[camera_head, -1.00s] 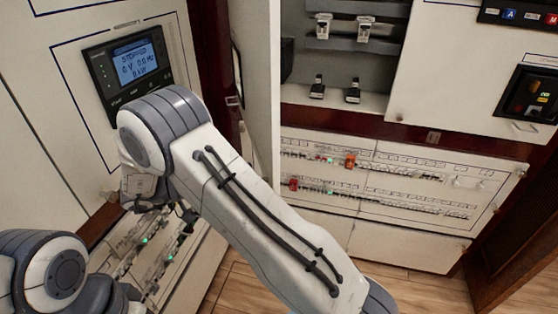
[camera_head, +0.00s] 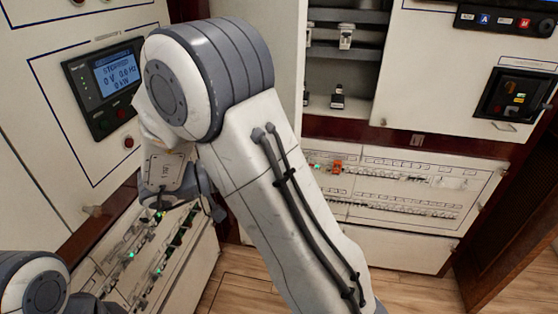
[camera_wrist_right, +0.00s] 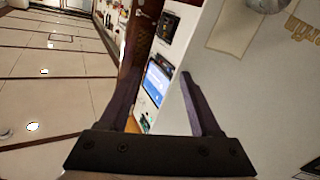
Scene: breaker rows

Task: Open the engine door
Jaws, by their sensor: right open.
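A white door panel (camera_wrist_right: 240,85) fills the right of the right wrist view. It has partly cropped gold lettering (camera_wrist_right: 305,28), which seems to read "engine", and a round metal knob (camera_wrist_right: 267,4). Its near edge runs between the fingers of my right gripper (camera_wrist_right: 161,76). The gripper is open, with its right finger in front of the white panel; I cannot tell whether they touch. In the head view my right arm reaches left, and its gripper is hidden. The lettered door cannot be made out in the head view. My left gripper is out of view.
A control display (camera_head: 116,72) is on the left cabinet, above breaker rows (camera_head: 150,250). More breaker rows (camera_head: 395,190) and a switch unit (camera_head: 516,95) are on the right. Wooden floor (camera_head: 245,280) shows between the cabinets.

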